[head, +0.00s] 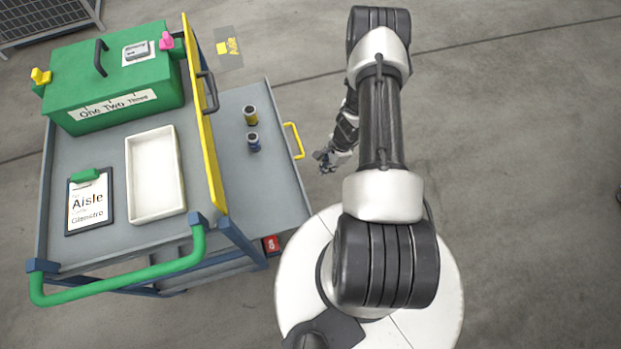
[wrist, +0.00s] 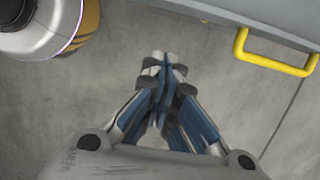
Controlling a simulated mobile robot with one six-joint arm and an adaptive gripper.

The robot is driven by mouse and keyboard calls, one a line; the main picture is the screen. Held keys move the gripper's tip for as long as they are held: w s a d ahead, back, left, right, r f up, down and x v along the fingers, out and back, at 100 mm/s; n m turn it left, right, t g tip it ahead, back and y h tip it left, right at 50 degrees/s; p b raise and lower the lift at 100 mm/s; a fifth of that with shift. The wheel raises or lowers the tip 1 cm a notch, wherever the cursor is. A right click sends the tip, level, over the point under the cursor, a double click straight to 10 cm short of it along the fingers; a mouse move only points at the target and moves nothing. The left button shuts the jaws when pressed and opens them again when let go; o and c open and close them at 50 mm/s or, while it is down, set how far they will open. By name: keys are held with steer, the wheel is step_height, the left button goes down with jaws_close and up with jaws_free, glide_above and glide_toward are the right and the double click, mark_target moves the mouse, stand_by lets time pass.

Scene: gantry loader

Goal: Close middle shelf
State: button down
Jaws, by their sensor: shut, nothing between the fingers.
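The middle shelf (head: 277,180) is a grey sliding tray that sticks out from the right side of the cart. Its yellow handle (head: 294,140) is on the outer edge, and it also shows at the top right of the wrist view (wrist: 272,58). A yellow-and-dark can (head: 250,116) and a blue can (head: 254,141) stand on the shelf. My gripper (head: 325,160) is shut and empty, just right of the shelf's edge and apart from the handle. In the wrist view its closed fingertips (wrist: 163,58) are over the floor, left of the handle.
The cart's top holds a green toolbox (head: 112,85), a white tray (head: 155,175) and a clipboard (head: 88,205). A yellow panel (head: 206,125) and green push bar (head: 125,284) edge the cart. A red item (head: 271,244) sits low, below the shelf. Open floor lies to the right.

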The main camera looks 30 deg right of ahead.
steer(key=w+a+f+b, duration=0.1)
steer(key=a+f+b, duration=0.1)
steer(key=a+f, duration=0.3)
steer(key=shift+w, duration=0.3)
steer(key=shift+a+f, duration=0.1)
steer(key=shift+w, duration=0.1)
